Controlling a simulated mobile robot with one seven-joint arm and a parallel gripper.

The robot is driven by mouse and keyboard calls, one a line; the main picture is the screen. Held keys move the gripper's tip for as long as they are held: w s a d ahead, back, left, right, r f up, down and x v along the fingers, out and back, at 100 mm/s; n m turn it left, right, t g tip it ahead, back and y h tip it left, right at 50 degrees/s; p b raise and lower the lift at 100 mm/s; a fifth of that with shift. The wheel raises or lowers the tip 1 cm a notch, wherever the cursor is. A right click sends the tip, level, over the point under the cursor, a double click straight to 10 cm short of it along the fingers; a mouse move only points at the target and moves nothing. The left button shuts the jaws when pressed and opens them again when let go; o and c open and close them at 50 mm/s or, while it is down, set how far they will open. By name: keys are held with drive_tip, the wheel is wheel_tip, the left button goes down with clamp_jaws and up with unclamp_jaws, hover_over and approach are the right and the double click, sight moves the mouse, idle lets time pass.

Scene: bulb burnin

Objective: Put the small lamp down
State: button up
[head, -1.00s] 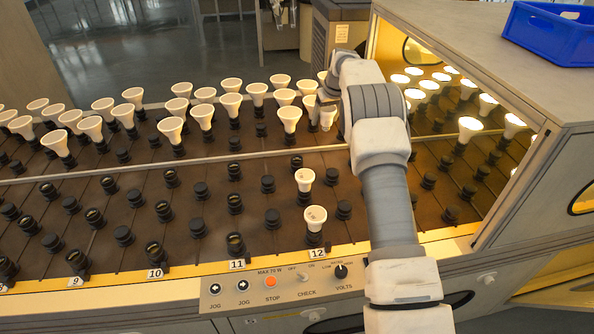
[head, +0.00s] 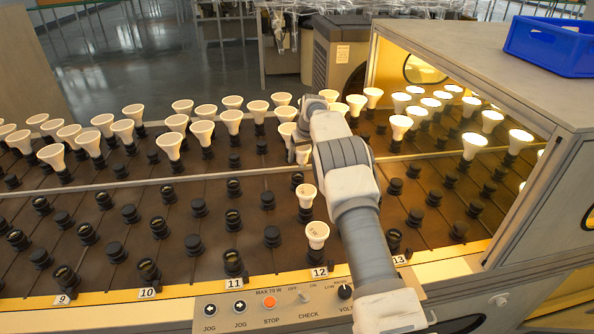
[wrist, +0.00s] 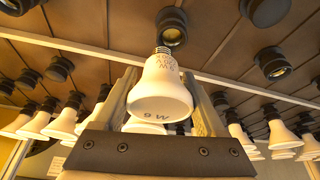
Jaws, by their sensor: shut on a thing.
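My gripper (wrist: 162,105) is shut on a small white lamp (wrist: 160,92). In the wrist view the lamp is between the two fingers, its printed wide face toward the camera and its metal screw base pointing away. An empty dark socket (wrist: 172,28) lies just beyond the screw base; I cannot tell whether they touch. In the head view my gripper (head: 299,152) is over the brown deck by the dividing rail, and the held lamp is mostly hidden. Two lamps stand in sockets near label 12, the nearer one (head: 317,233) and one behind it (head: 306,194).
Several white lamps (head: 169,145) stand in rows beyond the rail (head: 150,184). Many near-side sockets (head: 194,245) are empty. A hood (head: 480,75) with lit lamps stands on the right, a blue crate (head: 552,45) on top. A control panel (head: 270,303) runs along the front.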

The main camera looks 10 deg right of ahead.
sight(298, 162)
drive_tip(key=shift+a+f, duration=0.45)
drive_tip(key=shift+a, duration=0.25)
drive_tip(key=shift+f+b, duration=0.35)
drive_tip(key=shift+f, duration=1.65)
drive_tip(key=o, duration=1.5)
drive_tip(key=shift+r, duration=0.15)
